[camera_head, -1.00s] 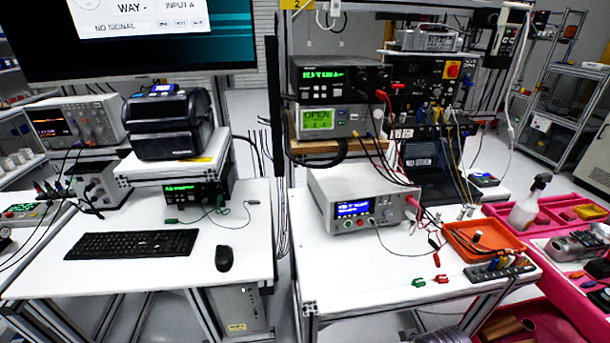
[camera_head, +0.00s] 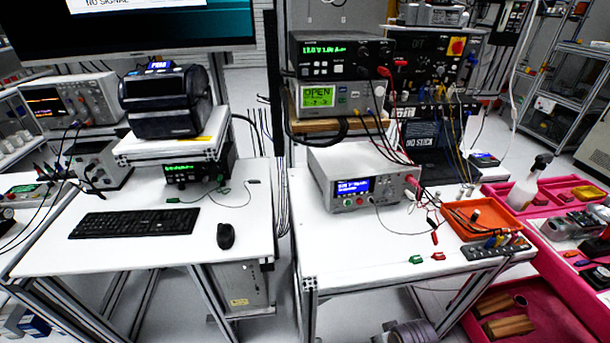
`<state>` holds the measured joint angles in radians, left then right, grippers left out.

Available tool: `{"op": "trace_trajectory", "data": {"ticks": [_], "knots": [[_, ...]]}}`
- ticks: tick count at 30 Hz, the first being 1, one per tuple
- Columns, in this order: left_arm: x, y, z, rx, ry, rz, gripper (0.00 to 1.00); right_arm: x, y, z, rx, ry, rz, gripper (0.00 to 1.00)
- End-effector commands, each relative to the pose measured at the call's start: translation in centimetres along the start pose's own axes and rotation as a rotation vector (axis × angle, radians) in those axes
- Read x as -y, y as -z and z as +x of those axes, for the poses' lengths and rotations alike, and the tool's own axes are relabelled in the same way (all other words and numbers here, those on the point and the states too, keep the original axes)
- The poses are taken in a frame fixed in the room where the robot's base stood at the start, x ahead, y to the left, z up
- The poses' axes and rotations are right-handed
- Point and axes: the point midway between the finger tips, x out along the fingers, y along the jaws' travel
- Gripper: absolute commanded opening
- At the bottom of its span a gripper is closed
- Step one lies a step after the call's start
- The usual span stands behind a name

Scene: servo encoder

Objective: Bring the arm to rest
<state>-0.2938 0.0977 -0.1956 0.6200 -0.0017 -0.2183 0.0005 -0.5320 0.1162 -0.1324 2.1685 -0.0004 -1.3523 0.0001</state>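Neither of my arms nor grippers shows in the head view. No servo encoder can be made out for sure. On the right white table (camera_head: 330,255) stands a grey bench instrument (camera_head: 362,180) with a lit blue display. An orange tray (camera_head: 470,222) with small parts in it sits at the table's right side. In front of the tray lies a dark strip with several coloured pieces (camera_head: 497,246). A green clip (camera_head: 416,259) and a red clip (camera_head: 438,256) lie near the front edge.
The left table holds a keyboard (camera_head: 134,222), a mouse (camera_head: 225,235) and a label printer (camera_head: 165,100) on a raised stand. Pink trays (camera_head: 555,262) with a spray bottle (camera_head: 529,186) stand at the right. A gap separates the two tables. The right table's front left is bare.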

Motion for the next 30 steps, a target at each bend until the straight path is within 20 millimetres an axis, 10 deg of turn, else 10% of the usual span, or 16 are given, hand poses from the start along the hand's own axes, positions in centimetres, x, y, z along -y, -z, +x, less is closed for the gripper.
{"op": "trace_trajectory", "data": {"ticks": [30], "knots": [[0.0, 0.0, 0.0, 0.000, 0.000, 0.000, 0.40, 0.6, -13.0, 22.6, 0.089, 0.005, -0.019, 0.27]]}}
